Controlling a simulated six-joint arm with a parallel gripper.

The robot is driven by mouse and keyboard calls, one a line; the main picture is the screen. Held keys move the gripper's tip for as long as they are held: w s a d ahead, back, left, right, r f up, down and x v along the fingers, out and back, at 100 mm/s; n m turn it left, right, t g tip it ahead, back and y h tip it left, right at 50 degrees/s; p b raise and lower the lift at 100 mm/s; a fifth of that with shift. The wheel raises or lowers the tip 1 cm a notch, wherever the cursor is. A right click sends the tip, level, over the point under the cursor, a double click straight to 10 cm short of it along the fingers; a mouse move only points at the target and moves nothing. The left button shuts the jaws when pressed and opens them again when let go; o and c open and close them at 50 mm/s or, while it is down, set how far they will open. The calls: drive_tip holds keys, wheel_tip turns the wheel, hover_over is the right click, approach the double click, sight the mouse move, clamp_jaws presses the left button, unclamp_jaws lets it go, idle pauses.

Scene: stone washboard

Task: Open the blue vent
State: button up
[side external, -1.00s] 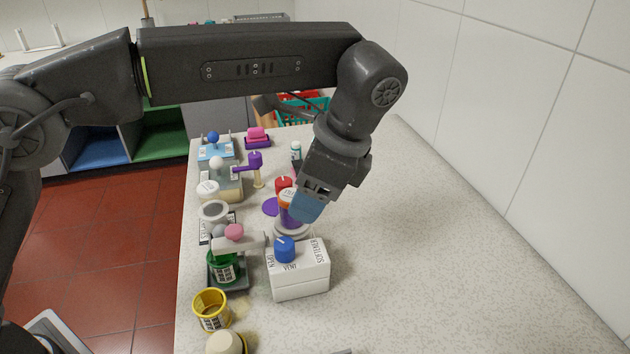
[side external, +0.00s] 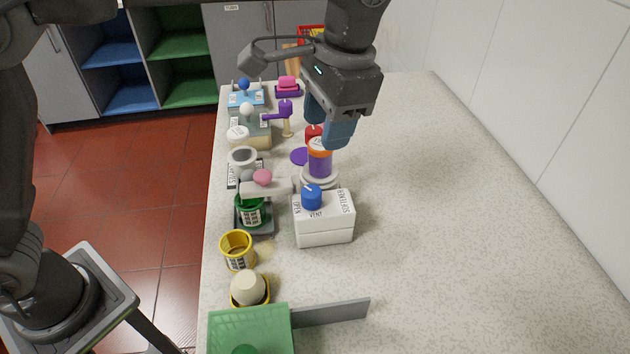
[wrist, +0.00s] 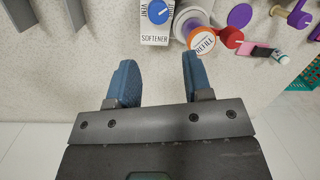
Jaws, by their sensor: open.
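The blue vent knob (side external: 312,196) sits on top of a white box (side external: 323,232) marked OPEN, VENT and SOFTENER. In the wrist view the blue knob (wrist: 157,12) is at the top edge, ahead of the fingers, with a white pointer line across it. My gripper (side external: 325,128) is open and empty, with blue fingers pointing down. It hangs above and behind the box, near the purple bottle with the orange REFILL cap (side external: 320,158). In the wrist view my gripper (wrist: 155,78) shows a clear gap between its fingers, apart from the knob.
The refill bottle stands close behind the box. A pink-knobbed lever (side external: 262,178) and green cup (side external: 250,210) are to its left. A yellow cup (side external: 237,250) and green rack (side external: 250,330) are nearer the front. The counter (side external: 440,220) to the right is clear.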

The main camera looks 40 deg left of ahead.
sight(311, 191)
drive_tip(key=f+n, duration=0.2)
drive_tip(key=f, duration=0.2)
drive_tip(key=a+f+n+h, duration=0.1)
drive_tip(key=f+n, duration=0.1)
drive_tip(key=f, duration=0.3)
drive_tip(key=s+a+f+n, duration=0.1)
drive_tip(key=f+n, duration=0.2)
drive_tip(key=f, duration=0.1)
drive_tip(key=shift+f+t+h, duration=0.25)
drive_tip(key=shift+t+h, duration=0.15)
drive_tip(key=shift+c, duration=0.4)
drive_tip(key=c, duration=0.6)
drive_tip(key=shift+o, duration=0.2)
